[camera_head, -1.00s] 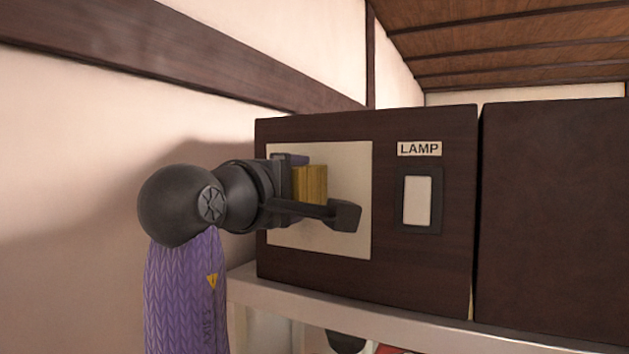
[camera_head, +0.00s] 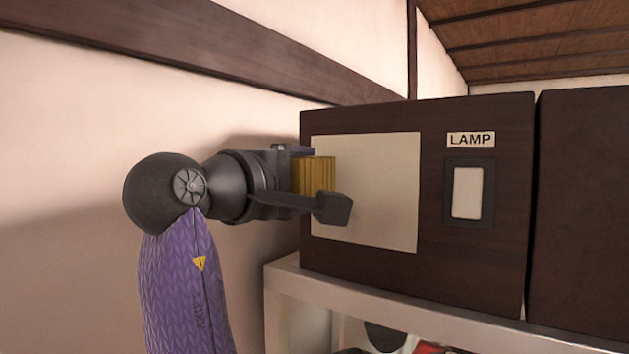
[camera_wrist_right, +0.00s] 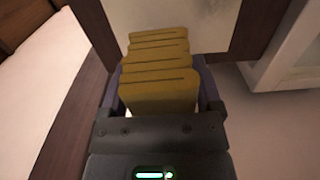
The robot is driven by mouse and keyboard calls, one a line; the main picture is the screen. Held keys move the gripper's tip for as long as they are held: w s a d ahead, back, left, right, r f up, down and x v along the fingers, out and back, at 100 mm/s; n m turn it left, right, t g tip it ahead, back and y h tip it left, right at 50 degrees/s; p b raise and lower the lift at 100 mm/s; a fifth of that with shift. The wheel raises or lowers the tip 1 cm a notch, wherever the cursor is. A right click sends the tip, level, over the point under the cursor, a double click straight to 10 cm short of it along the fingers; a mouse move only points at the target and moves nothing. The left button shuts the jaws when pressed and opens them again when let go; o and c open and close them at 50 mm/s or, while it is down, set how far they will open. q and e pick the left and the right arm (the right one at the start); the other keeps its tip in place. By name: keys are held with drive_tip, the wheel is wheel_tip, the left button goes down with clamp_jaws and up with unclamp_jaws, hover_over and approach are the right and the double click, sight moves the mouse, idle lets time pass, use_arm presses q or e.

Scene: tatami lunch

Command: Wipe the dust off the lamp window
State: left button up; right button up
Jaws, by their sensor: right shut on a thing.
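A dark wooden box has a large cream panel (camera_head: 385,190) on its front. To the right are a LAMP label (camera_head: 471,139) and a small pale window (camera_head: 467,193) in a dark frame; I cannot tell which pane is the lamp window, and I see no clear dust. My right gripper (camera_head: 318,180) is shut on a ridged yellow wiper (camera_head: 312,176) at the panel's left edge. In the right wrist view the yellow wiper (camera_wrist_right: 160,75) sits between the fingers, with the pale panel (camera_wrist_right: 185,25) beyond it. Contact with the panel cannot be told. My left gripper is out of view.
The box (camera_head: 515,220) stands on a pale shelf (camera_head: 400,310), with another dark box (camera_head: 590,210) close on its right. A cream wall (camera_head: 90,120) with a dark beam runs along the left. Red and dark items show partly below the shelf.

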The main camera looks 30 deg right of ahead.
drive_tip(key=shift+v, duration=1.15)
drive_tip(key=v, duration=0.3)
drive_tip(key=shift+s, duration=0.1)
wheel_tip(320, 180, down, 7)
drive_tip(key=d+m+b, duration=0.1)
drive_tip(key=m+b, duration=0.4)
drive_tip(key=m, duration=0.4)
drive_tip(key=shift+p+x, duration=0.3)
drive_tip(key=shift+x, duration=2.65)
